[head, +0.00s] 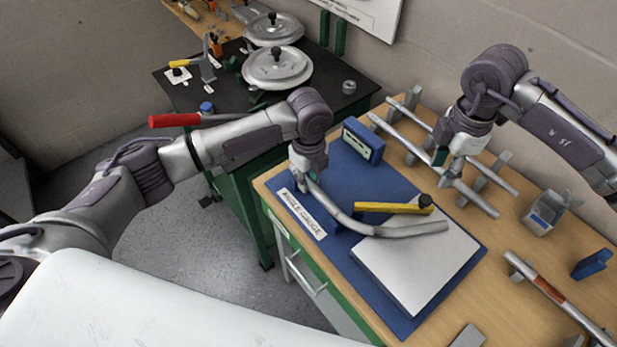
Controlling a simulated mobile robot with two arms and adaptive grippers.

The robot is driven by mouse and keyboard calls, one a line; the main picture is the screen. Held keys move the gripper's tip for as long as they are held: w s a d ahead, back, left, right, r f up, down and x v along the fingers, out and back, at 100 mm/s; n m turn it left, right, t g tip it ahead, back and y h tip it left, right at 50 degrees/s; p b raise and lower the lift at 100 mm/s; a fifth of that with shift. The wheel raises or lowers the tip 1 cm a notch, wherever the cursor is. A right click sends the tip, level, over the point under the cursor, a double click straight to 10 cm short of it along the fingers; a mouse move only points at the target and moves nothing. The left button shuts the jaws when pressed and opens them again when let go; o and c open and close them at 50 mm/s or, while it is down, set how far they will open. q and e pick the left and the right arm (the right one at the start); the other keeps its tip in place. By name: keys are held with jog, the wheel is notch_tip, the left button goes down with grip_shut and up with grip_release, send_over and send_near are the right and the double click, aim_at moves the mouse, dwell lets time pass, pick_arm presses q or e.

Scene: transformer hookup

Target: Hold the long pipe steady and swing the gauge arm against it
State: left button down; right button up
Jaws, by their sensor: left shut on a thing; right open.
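A long grey bent pipe (410,230) runs from my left gripper across the blue angle gauge mat to the right, its far part over a pale plate (420,262). My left gripper (303,184) is shut on the pipe's left end. The gauge arm, a yellow bar (385,208) with a black knob at its right end, lies just behind the pipe; whether they touch I cannot tell. My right gripper (447,166) is open, behind and above the gauge arm, over straight pipes in a rack; its fingertips are partly unclear against them.
Straight pipes (400,136) lie on grey supports behind the mat. A blue-framed box (363,142) stands at the mat's back left. A metal holder (545,213) and a pipe with a brown band (550,290) are at the right. A black table (330,90) with round lids is beyond.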

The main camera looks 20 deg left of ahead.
aim_at(426, 199)
jog(key=shift+o, duration=1.3)
notch_tip(426, 199, down, 10)
jog(key=n, duration=0.8)
jog(key=shift+r, duration=0.1)
grip_shut()
